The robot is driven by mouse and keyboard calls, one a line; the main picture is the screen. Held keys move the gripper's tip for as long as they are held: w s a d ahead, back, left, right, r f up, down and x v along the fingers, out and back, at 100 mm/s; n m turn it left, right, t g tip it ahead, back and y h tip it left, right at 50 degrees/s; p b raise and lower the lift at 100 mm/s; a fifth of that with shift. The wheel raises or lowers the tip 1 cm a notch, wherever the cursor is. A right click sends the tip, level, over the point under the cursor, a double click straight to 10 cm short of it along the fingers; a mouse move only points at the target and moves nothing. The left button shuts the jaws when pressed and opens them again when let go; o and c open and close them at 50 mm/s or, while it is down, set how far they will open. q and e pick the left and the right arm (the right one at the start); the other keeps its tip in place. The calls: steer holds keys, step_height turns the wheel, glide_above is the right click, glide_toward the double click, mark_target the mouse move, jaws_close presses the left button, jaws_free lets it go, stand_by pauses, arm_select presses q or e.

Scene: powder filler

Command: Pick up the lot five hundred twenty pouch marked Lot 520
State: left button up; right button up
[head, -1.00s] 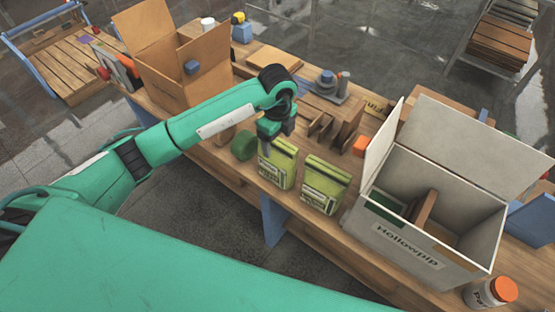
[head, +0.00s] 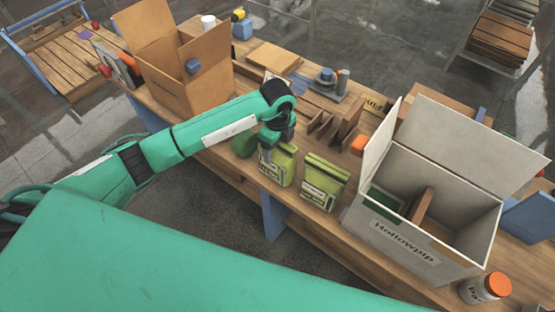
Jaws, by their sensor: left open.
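Two green pouches with pale labels stand side by side near the bench's front edge. The left pouch (head: 281,169) is just under my left gripper (head: 271,150), and the right pouch (head: 323,183) stands beside it, clear of the gripper. The label print is too small to read, so I cannot tell which is Lot 520. My left gripper is open, pointing down, with its fingers at the top of the left pouch. I cannot tell whether they touch it. My right gripper is not in view.
A white box marked Hollowpip (head: 410,244) stands open to the right of the pouches. A cardboard box (head: 188,88) stands at the left. A green round thing (head: 243,144) sits just left of the left pouch. A wooden rack (head: 325,121) is behind the pouches. An orange-lidded jar (head: 484,289) is at lower right.

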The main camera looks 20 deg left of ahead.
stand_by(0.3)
arm_select(q)
steer(key=c, duration=1.4)
steer(key=shift+c, duration=0.4)
steer(key=shift+r, duration=0.1)
